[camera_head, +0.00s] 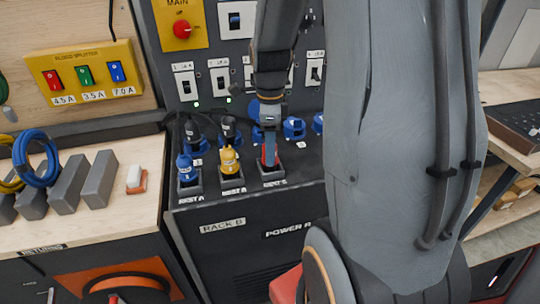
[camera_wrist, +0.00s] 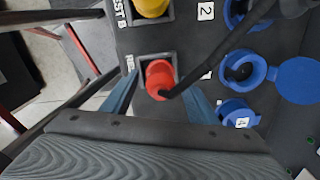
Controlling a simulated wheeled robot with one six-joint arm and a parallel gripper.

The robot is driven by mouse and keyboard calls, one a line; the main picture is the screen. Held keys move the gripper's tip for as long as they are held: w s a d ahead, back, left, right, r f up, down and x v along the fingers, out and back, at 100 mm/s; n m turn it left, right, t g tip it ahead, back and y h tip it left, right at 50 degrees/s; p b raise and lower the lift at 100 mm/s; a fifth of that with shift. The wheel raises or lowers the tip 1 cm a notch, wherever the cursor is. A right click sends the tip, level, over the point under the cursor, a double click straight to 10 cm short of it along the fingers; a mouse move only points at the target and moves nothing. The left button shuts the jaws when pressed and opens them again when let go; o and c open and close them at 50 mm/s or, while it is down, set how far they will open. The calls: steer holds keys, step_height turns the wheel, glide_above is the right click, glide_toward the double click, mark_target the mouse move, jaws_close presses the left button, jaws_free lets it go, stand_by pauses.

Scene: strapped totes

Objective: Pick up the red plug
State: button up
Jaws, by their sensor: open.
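The red plug (camera_wrist: 158,80) sits upright in a square black rest socket, and a black cable runs from it to the upper right in the wrist view. In the head view the red plug (camera_head: 268,157) is mostly hidden behind my gripper (camera_head: 269,145), which is right over it. In the wrist view the blue fingers of my gripper (camera_wrist: 160,97) are open, one on each side of the red plug. I cannot tell whether either finger touches it.
A yellow plug (camera_head: 229,160) and a blue plug (camera_head: 185,167) stand in neighbouring rest sockets to the left. Blue sockets (camera_wrist: 245,70) with lids lie close by on the rack top. A switch panel (camera_head: 216,50) rises behind.

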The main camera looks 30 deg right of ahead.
steer(key=c, duration=1.3)
steer(key=shift+o, duration=0.2)
steer(key=shift+r, duration=0.15)
